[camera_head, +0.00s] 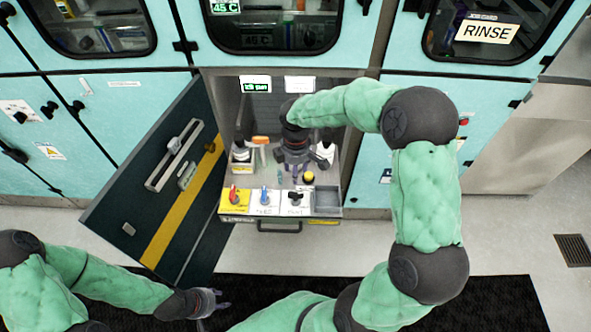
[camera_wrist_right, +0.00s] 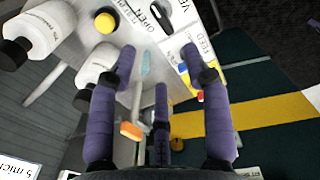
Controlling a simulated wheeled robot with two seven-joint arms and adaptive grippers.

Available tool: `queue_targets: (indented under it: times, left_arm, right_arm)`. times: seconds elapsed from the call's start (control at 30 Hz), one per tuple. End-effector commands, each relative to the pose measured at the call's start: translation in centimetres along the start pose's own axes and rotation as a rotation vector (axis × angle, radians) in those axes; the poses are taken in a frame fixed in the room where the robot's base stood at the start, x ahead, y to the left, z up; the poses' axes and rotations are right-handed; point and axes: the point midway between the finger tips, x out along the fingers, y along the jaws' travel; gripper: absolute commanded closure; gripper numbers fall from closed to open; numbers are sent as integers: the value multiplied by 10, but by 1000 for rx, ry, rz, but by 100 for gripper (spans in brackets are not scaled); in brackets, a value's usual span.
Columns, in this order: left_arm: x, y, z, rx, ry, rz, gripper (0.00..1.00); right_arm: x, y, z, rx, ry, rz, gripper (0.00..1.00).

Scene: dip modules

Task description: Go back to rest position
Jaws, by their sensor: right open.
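My left gripper (camera_head: 205,302) hangs low at the left in the head view, above the dark floor mat and away from the cabinets. Its fingers appear spread with nothing between them. My right arm reaches over into the open compartment, and my right gripper (camera_head: 297,170) points down there. In the right wrist view its purple-wrapped fingers (camera_wrist_right: 158,85) are spread apart, with nothing held between them. A pale blue-green piece (camera_wrist_right: 146,64) and an orange-topped item (camera_wrist_right: 131,131) show beyond the fingers.
The dark door (camera_head: 150,195) with a yellow stripe stands open left of the compartment. White bottles (camera_head: 241,156) stand inside, near the gripper. A pull-out tray (camera_head: 327,200) with red, blue and black valve handles is at the front.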

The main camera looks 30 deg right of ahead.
Motion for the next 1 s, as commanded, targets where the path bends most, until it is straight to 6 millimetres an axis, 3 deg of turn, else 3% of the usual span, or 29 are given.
queue_targets:
  times: [0.27,0.37,0.57,0.8,1.0]
  left_arm:
    - [0,0,0,0,0,0,60]
    - [0,0,0,0,0,0,60]
    - [0,0,0,0,0,0,60]
    - [0,0,0,0,0,0,60]
    - [0,0,0,0,0,0,60]
  right_arm:
    - [1,0,0,1,0,-1,51]
    - [10,-5,-5,15,11,-12,51]
    - [67,-39,-36,158,94,-84,51]
    - [143,-106,-70,463,189,-200,51]
    - [193,-167,-78,763,211,-283,51]
